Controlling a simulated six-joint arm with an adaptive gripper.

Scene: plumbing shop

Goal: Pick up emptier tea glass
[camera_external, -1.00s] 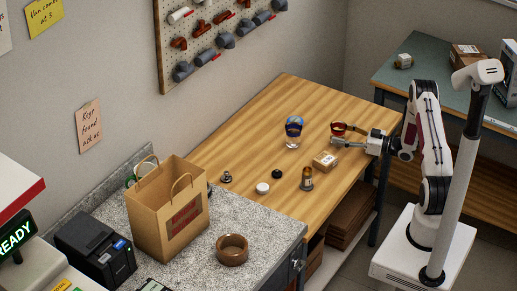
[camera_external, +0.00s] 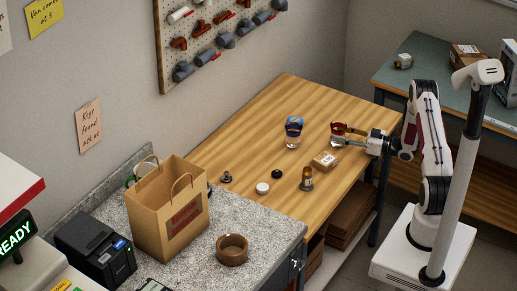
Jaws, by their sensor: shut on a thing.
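A tea glass with red-brown tones (camera_external: 337,129) stands near the right edge of the wooden workbench. My gripper (camera_external: 345,137) reaches it from the right, low and level, and is shut on it. The fingers hide part of the glass. I cannot tell whether its base is clear of the wood. A second clear glass with a dark band and blue at the top (camera_external: 293,132) stands upright to the left, apart from the gripper. The liquid levels are too small to compare surely.
A brass-and-grey fitting (camera_external: 307,179), a white cap (camera_external: 262,188) and dark small parts (camera_external: 277,174) stand nearer the counter. A paper bag (camera_external: 170,212) stands on the counter. The bench's back is clear.

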